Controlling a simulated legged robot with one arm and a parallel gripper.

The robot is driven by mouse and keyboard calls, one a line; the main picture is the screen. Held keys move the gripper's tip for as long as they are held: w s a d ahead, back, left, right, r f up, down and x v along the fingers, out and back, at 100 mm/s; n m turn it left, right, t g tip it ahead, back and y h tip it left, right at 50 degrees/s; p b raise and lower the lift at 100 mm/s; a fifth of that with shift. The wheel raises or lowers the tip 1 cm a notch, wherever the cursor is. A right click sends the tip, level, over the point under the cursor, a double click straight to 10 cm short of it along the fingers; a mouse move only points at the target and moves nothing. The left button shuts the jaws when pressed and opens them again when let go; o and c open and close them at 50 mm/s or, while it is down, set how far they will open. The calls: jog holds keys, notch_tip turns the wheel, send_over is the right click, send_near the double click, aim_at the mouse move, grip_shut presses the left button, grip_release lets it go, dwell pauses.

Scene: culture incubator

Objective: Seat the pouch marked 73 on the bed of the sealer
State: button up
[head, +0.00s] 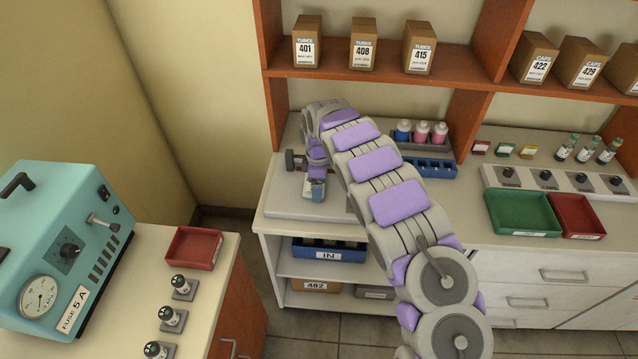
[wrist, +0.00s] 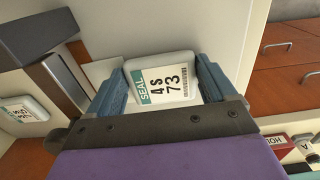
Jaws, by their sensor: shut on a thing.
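The pouch marked 73 (wrist: 163,80) is a small white pad with a teal SEAL strip and the label "4 S 73". It lies between the two blue fingers of my gripper (wrist: 160,88), which are shut on it. In the head view my gripper (head: 314,190) points down over the pale slab (head: 285,206) at the left end of the bench; the pouch is hard to make out there. A dark bar on a metal post, apparently part of the sealer (wrist: 42,36), stands left of the pouch in the wrist view. The sealer's bed is not clearly visible.
A second white pouch (wrist: 25,115) lies left of the post. In the head view, a bottle rack (head: 424,145), green tray (head: 520,212) and red tray (head: 577,215) stand to the right. Shelves with boxes (head: 363,45) rise behind. A teal machine (head: 62,245) stands on the left counter.

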jog(key=shift+w, duration=0.3)
jog(key=o, duration=0.9)
jog(key=shift+a, duration=0.1)
jog(key=shift+c, duration=0.2)
notch_tip(320, 180, up, 17)
jog(key=p, duration=0.3)
jog(key=shift+a+r, duration=0.15)
